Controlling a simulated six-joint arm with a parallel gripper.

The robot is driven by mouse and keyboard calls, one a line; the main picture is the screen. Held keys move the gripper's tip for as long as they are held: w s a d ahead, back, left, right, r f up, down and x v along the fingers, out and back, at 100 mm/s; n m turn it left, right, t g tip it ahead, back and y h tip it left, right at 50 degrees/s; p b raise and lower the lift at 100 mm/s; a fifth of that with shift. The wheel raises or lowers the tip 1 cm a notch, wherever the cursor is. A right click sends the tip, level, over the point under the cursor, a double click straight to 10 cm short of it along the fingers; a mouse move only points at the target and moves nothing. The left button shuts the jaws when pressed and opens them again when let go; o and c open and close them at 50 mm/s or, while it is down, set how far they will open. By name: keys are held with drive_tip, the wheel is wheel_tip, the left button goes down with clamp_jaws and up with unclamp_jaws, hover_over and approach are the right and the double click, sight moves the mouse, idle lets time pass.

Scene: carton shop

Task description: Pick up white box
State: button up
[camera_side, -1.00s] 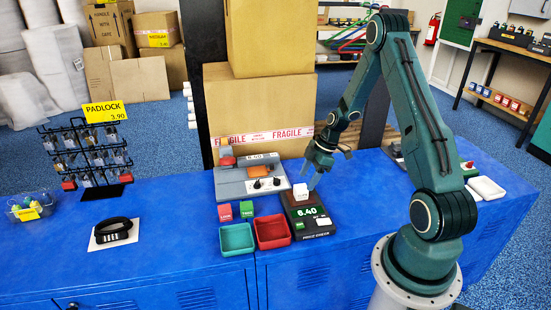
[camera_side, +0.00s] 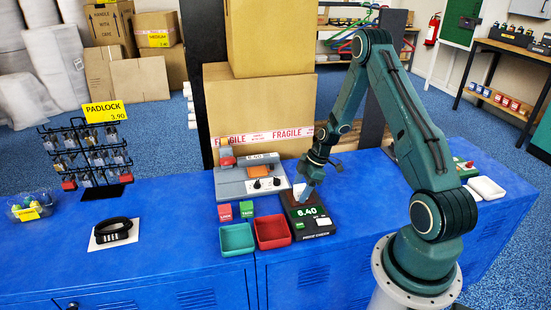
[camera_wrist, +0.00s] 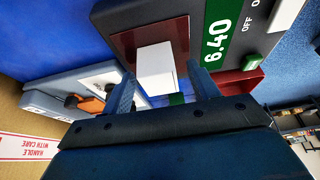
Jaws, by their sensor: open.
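The white box (camera_wrist: 155,70) sits on the reddish-brown plate (camera_wrist: 178,28) of the black price-check scale, whose green display reads 6.40. The scale (camera_side: 318,231) stands on the blue counter in the side view. My gripper (camera_side: 303,192) points down over the plate and mostly covers the box there. In the wrist view, my open gripper (camera_wrist: 161,72) has one finger on each side of the box. A gap shows at each side. How far down the fingers reach along the box is hard to tell.
A grey machine (camera_side: 232,184) stands left of the scale. Green tray (camera_side: 237,239) and red tray (camera_side: 272,232) sit close in front, with small red and green blocks behind them. Large cartons (camera_side: 260,110) rise behind.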

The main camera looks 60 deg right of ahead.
sight(301, 187)
drive_tip(key=c, duration=1.1)
drive_tip(key=shift+r, duration=0.1)
wheel_tip(301, 187, up, 20)
drive_tip(key=shift+f, duration=0.1)
idle(0.8)
